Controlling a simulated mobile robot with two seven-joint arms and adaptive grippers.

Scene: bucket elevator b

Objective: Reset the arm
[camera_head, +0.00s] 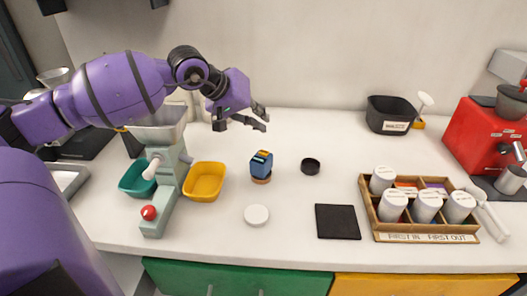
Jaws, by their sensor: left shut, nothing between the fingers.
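My purple left arm (125,88) reaches in from the left, over the back left of the white counter. My left gripper (262,118) is shut and empty, held out above the back middle of the counter and touching nothing that I can see. Its arm hides part of the grey-green machine (168,168), which has a red knob (148,212). My right gripper is not in view.
A teal bowl (137,181) and a yellow bowl (204,182) flank the machine. A blue block-like thing (261,165), white lid (256,215), black square mat (338,221) and wooden crate (428,226) stand to the right. The back middle counter is clear.

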